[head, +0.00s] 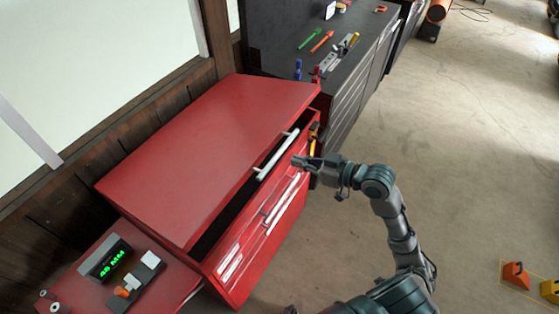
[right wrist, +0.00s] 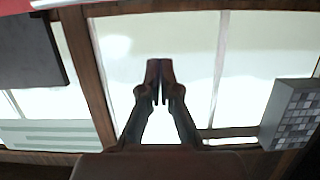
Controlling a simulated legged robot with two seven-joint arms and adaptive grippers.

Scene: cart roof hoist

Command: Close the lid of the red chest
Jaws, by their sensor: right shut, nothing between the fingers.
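The red chest (head: 205,150) stands against the wooden wall left of centre in the head view. Its lid is lowered most of the way, with a dark gap between the lid's front edge and the body. A pale bar handle (head: 277,155) sits on the lid's front edge. My right gripper (head: 297,161) is just right of this handle, near the front edge; whether it touches is unclear. The right wrist view shows its fingers (right wrist: 160,76) together, with nothing between them. My left gripper is not in view.
A lower red surface with a green-lit display (head: 105,262) stands front left. A dark workbench (head: 345,62) with tools adjoins the chest at the back. Open concrete floor (head: 450,150) lies to the right. Orange and yellow blocks (head: 516,275) lie at lower right.

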